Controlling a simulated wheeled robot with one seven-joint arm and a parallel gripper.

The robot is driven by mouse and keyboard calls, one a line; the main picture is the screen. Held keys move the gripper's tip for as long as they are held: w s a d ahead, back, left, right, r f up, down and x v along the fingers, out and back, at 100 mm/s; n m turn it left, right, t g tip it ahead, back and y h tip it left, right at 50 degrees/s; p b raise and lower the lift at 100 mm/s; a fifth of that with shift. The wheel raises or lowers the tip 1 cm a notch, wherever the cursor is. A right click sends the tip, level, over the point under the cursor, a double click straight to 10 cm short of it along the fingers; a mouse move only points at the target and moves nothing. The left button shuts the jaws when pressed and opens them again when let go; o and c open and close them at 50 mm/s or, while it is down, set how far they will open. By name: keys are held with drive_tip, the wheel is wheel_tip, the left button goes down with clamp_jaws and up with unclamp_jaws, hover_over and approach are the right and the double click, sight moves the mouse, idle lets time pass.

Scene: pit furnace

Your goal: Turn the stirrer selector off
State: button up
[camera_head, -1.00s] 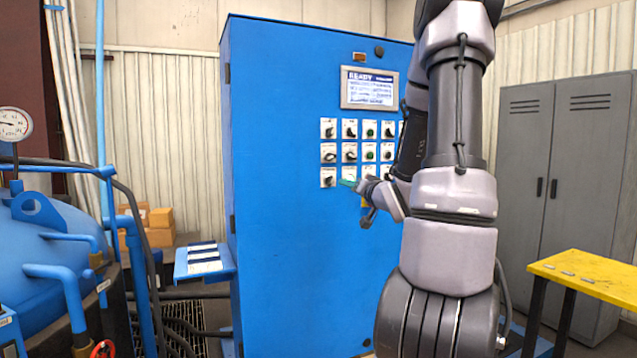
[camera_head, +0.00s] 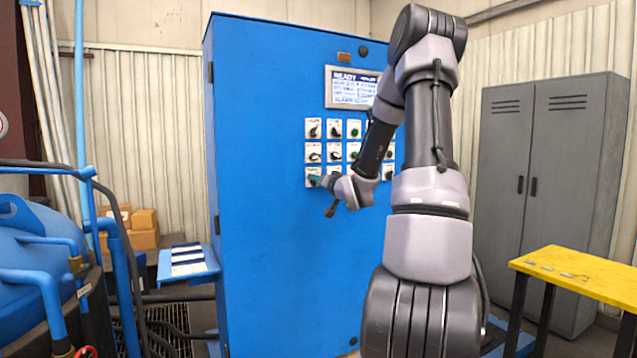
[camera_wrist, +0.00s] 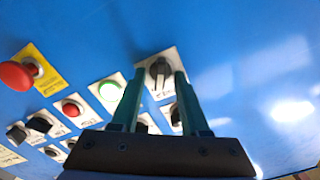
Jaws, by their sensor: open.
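A blue control cabinet (camera_head: 265,240) carries rows of small switches on white plates. A black selector knob on a white plate (camera_head: 311,171) sits at the lower left of these rows, and my gripper (camera_head: 320,180) is right at it, partly covering it. In the wrist view, a black selector knob (camera_wrist: 159,68) lies between the tips of my gripper's two green fingers (camera_wrist: 160,78). The fingers stand apart, one on each side of the knob. I cannot tell whether they touch it. The labels are too small to read, so I cannot confirm which one is the stirrer selector.
In the wrist view, a green button (camera_wrist: 110,90), a red button (camera_wrist: 72,107) and a red mushroom button (camera_wrist: 18,75) are close by. A display (camera_head: 352,88) is above the switches. A yellow table (camera_head: 585,275) stands right, a blue vessel (camera_head: 35,240) left.

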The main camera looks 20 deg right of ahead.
clamp_jaws()
drive_tip(key=shift+n, duration=0.3)
drive_tip(key=n, duration=1.1)
drive_tip(key=shift+a, duration=0.2)
drive_tip(key=shift+n, duration=0.3)
unclamp_jaws()
